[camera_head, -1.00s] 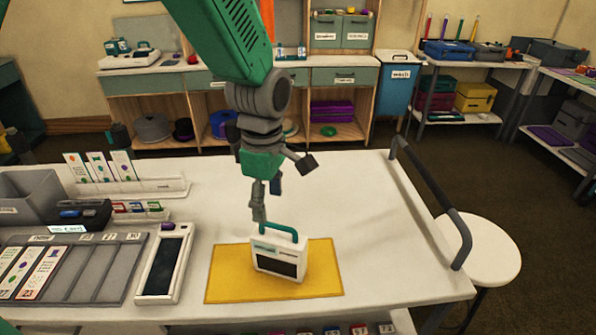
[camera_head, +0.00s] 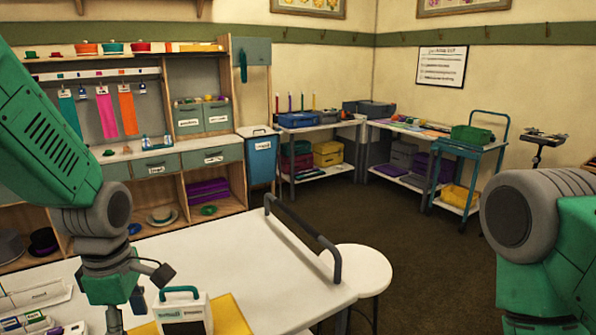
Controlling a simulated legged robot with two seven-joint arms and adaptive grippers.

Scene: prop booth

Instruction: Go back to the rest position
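My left gripper (camera_head: 117,312) hangs at the lower left over the white table (camera_head: 240,260), cut by the bottom edge. Its fingers show only in part, so I cannot tell whether they are open or shut. To its right, a white box (camera_head: 184,313) with a teal handle (camera_head: 180,292) stands on a yellow mat (camera_head: 229,315). The gripper appears apart from the handle, and the box stays upright on the mat. My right arm comes in at the right edge; its gripper is out of view.
A grey rail (camera_head: 302,233) runs along the table's right end, beside a round white stool (camera_head: 360,268). White card holders (camera_head: 35,293) are at the lower left. Shelves, a blue bin (camera_head: 262,157) and a teal cart (camera_head: 468,148) stand behind. The floor between is clear.

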